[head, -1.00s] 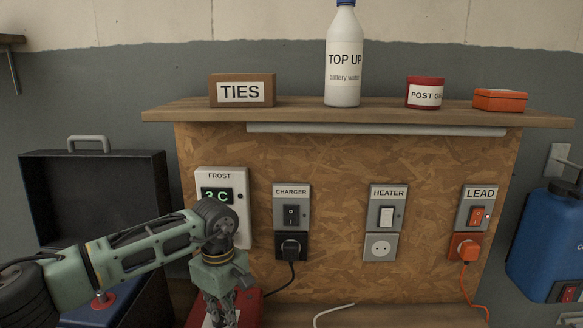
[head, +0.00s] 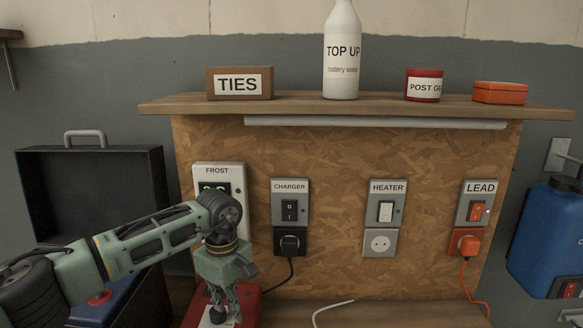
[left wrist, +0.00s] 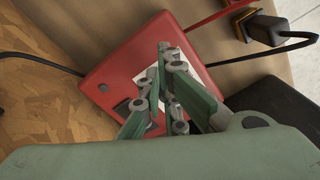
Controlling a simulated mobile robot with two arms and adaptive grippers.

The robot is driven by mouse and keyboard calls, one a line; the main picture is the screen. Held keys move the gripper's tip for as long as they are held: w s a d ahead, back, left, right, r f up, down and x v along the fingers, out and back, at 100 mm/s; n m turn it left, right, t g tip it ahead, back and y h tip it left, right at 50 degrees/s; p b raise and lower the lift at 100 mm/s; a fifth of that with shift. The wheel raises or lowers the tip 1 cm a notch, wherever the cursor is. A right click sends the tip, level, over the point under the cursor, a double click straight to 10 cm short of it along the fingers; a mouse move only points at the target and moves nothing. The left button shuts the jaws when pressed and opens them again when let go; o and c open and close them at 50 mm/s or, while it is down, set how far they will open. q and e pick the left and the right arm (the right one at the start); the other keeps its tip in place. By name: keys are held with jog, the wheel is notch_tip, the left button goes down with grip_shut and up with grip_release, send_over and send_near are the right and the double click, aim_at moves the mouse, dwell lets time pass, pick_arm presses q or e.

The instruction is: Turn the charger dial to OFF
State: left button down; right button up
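The red box (head: 253,306), which I take to be the charger, stands at the foot of the board. It fills the upper middle of the left wrist view (left wrist: 98,88), with a white label (left wrist: 152,72) and a small dark patch on its face. My left gripper (head: 224,314) points down over this face; its fingers (left wrist: 160,75) are close together there. They hide part of the face, and I cannot make out the dial or whether they touch it. The CHARGER switch (head: 290,210) has a black plug (head: 290,243) below it. My right gripper is not in view.
A FROST unit (head: 212,171), a HEATER switch (head: 386,212) and a LEAD switch (head: 476,211) are on the board. A black open case (head: 90,195) stands left. Cables run near the box. A shelf (head: 350,106) with several items is above. The board's lower middle is clear.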

pick_arm(q)
jog(key=shift+d+f, duration=0.2)
jog(key=shift+f, duration=0.25)
notch_tip(320, 180, up, 6)
jog(key=p, duration=0.3)
jog(key=shift+w, duration=0.3)
jog(key=shift+d, duration=0.1)
